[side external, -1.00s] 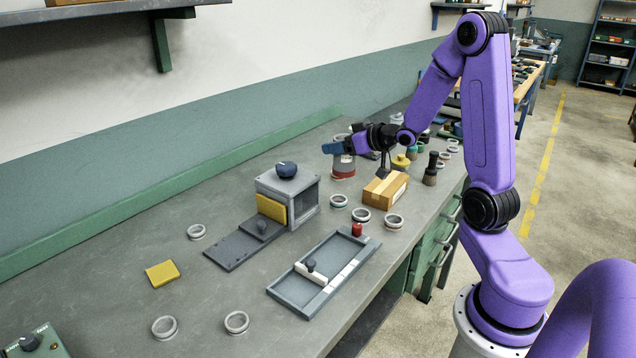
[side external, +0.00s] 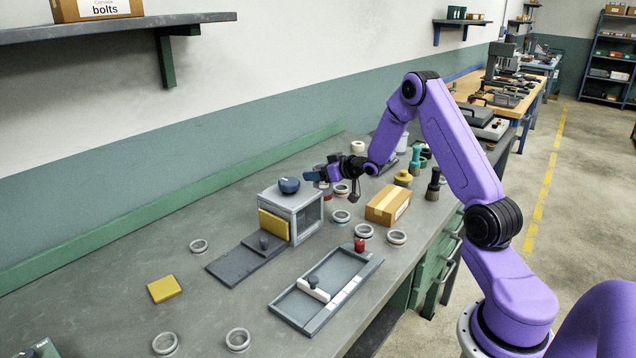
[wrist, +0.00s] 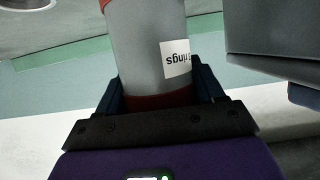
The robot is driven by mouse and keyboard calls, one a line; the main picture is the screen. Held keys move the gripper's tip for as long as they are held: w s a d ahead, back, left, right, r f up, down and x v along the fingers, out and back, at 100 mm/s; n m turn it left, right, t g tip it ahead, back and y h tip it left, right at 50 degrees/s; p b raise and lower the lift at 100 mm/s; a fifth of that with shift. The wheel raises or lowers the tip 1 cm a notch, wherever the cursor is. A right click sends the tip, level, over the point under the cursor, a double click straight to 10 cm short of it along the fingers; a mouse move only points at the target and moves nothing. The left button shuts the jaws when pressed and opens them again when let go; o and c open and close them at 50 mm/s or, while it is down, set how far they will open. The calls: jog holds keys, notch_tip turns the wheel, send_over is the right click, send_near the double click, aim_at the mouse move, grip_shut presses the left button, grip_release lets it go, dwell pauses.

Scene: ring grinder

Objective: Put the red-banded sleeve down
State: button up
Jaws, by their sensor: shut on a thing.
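The red-banded sleeve (wrist: 150,50) is a grey cylinder with red bands and a white label, seen in the wrist view. It stands between the two dark fingers of my gripper (wrist: 158,85), which is shut on it. In the side view my gripper (side external: 318,174) is behind and right of the grey grinder box (side external: 292,204) with a dark knob. Most of the sleeve is hidden there behind the box and gripper. I cannot tell whether its base touches the bench.
A cardboard box (side external: 388,204) and several loose rings stand right of the grinder box. A yellow block (side external: 164,288) lies left. The bench's back left is clear.

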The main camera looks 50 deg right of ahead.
aim_at(318, 182)
jog(key=shift+w+f, duration=0.2)
jog(key=shift+f, duration=0.05)
jog(key=shift+d+f, duration=0.1)
jog(key=shift+f, duration=1.45)
jog(key=shift+f, duration=0.15)
jog(key=o, duration=1.1)
jog(key=shift+c, duration=0.2)
jog(key=v, duration=1.2)
jog(key=shift+r, duration=0.2)
